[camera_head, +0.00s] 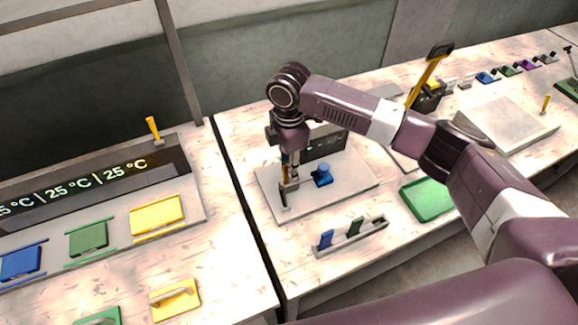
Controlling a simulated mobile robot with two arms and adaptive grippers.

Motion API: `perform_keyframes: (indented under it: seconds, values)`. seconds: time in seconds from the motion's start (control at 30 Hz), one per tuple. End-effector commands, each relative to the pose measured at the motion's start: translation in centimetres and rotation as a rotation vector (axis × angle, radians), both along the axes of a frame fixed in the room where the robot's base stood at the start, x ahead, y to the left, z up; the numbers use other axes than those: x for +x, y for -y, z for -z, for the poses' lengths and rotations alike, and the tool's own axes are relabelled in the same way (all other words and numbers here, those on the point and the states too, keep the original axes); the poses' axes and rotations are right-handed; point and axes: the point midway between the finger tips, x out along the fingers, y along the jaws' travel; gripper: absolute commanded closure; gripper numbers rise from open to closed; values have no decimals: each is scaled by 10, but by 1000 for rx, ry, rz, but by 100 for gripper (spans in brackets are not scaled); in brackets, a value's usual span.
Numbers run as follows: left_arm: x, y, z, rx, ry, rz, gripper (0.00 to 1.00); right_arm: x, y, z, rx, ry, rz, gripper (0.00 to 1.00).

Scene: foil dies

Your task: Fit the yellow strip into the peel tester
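The peel tester (345,182) is a light grey plate with a dark display (328,144) at its back and a blue knob (322,175) on top. My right gripper (290,170) points down over the left part of the plate. Its fingers look closed on a narrow yellow-orange strip (285,173), mostly hidden by them. The strip is upright beside a small dark post (285,195) on the plate; I cannot tell whether they touch. My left gripper is out of view.
A grey rack (352,239) in front of the tester holds a blue strip (326,238) and a green strip (355,226). A green tray (430,200) lies to the right. A temperature panel with coloured plates (157,215) fills the left table.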

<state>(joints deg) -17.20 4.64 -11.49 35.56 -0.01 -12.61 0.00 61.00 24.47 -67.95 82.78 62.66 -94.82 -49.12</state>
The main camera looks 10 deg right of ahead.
Motion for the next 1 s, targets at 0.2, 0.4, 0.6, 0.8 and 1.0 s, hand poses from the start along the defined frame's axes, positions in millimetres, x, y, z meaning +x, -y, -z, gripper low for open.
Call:
perform_keyframes:
  seconds: [0.2, 0.4, 0.6, 0.8, 1.0]
  values:
    - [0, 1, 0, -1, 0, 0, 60, 0, 0, -2, -1, 1, 0, 78]
    - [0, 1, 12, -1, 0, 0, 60, 2, 0, -25, 2, 5, 0, 78]
    - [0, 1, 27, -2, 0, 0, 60, 1, -1, -69, 2, 5, 0, 78]
    - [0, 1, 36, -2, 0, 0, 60, 1, 0, -105, 1, 4, 0, 78]
    - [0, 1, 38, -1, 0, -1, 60, 0, 0, -122, 1, 0, 1, 78]
